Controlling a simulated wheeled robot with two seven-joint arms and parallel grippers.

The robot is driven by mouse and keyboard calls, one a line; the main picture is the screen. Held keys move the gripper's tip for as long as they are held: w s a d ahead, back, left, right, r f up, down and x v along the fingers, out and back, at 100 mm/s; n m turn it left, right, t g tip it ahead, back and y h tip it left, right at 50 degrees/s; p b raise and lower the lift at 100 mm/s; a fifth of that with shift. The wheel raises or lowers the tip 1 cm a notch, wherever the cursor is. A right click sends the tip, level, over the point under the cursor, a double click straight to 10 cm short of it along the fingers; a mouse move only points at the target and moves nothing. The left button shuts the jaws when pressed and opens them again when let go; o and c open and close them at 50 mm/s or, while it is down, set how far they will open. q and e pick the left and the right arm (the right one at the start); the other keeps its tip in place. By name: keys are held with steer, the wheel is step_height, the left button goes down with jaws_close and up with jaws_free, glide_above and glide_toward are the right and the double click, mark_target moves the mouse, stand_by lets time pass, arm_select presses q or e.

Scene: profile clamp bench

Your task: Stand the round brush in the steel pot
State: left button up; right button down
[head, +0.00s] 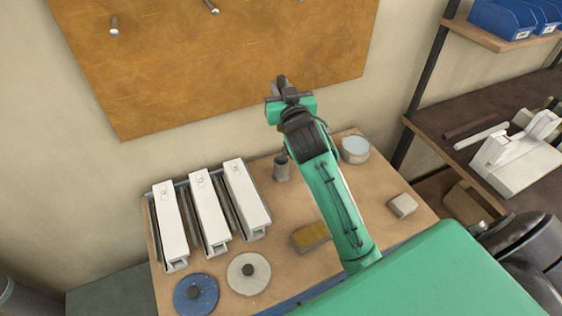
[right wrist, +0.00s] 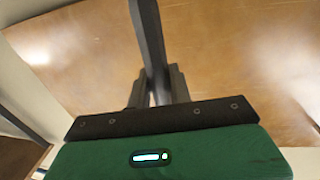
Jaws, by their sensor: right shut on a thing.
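My right gripper (head: 284,96) is raised above the back of the bench, in front of the brown board. It is shut on a dark, slim thing (head: 281,80), which appears to be the round brush. In the right wrist view the fingers (right wrist: 156,98) grip its dark shaft (right wrist: 147,40), which runs up out of the picture, so its far end is hidden. The steel pot (head: 281,170), a small grey cylinder, stands on the bench below the gripper, just left of my green arm. My left gripper is not in view.
On the bench (head: 210,283) a rack holds three white profiles (head: 207,208). Nearby are a blue disc (head: 195,294), a pale disc (head: 248,273), a yellow-brown block (head: 311,237), a round tin (head: 355,149) and a light block (head: 402,205). The brown board (head: 220,60) covers the wall behind.

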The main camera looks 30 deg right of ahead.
mark_target(281, 132)
step_height(281, 132, down, 14)
steer(key=shift+r+p, duration=0.1)
steer(key=shift+p, duration=0.55)
step_height(281, 132, down, 5)
steer(key=shift+r, duration=0.1)
steer(key=c, duration=1.7)
jaws_free()
steer(key=shift+f, duration=0.2)
steer(key=o, duration=0.4)
steer(key=shift+o, duration=0.2)
steer(key=shift+s+r, duration=0.15)
steer(key=shift+r, duration=0.05)
